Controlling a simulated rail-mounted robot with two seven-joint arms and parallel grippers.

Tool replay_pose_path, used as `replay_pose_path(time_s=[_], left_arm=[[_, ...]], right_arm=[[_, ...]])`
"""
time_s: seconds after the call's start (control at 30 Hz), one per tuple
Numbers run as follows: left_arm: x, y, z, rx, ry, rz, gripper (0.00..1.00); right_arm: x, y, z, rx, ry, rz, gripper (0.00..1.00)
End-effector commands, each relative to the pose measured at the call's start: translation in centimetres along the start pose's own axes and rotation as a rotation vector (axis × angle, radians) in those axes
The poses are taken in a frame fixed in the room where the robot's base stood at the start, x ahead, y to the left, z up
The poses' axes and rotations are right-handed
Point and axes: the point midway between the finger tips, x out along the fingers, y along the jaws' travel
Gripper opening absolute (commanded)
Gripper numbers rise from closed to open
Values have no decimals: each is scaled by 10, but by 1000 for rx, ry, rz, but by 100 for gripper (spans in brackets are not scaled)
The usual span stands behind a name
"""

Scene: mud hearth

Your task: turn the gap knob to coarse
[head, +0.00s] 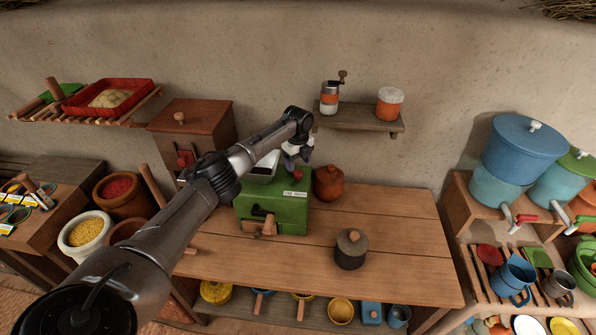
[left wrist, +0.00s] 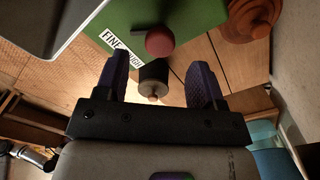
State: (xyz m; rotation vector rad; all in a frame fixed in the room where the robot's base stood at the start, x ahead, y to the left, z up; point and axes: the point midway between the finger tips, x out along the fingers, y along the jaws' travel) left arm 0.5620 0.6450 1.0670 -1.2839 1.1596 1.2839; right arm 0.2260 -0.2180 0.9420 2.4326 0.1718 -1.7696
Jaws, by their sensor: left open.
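The green mill box (head: 287,214) stands on the wooden table, with a white label (head: 294,194) on it. In the left wrist view the label (left wrist: 118,48) reads "FINE" at one end; the rest is partly hidden. A round red knob (left wrist: 160,42) sits on the green surface beside the label; it also shows small in the head view (head: 298,175). My left gripper (head: 292,162) is above the box, pointing down. In the left wrist view its two dark fingers (left wrist: 162,85) are apart and empty, with the knob beyond their tips. My right gripper is in neither view.
A terracotta pot (head: 328,184) stands right behind the box. A dark lidded jar (head: 351,251) stands to its front right. A grey metal tray (head: 263,167) sits on the box beside the gripper. A wall shelf (head: 360,121) is behind; the table's right side is clear.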

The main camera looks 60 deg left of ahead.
Motion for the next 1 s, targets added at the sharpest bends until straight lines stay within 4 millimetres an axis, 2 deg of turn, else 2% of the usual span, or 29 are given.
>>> replay_pose_path(time_s=[0.1,0.3,0.77,1.0], left_arm=[[18,0,-1,0,0,2,63],[36,0,0,-1,1,2,63],[42,0,0,0,0,0,63],[42,0,0,0,0,0,40]], right_arm=[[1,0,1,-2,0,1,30],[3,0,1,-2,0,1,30],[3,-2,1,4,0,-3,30],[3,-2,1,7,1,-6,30]])
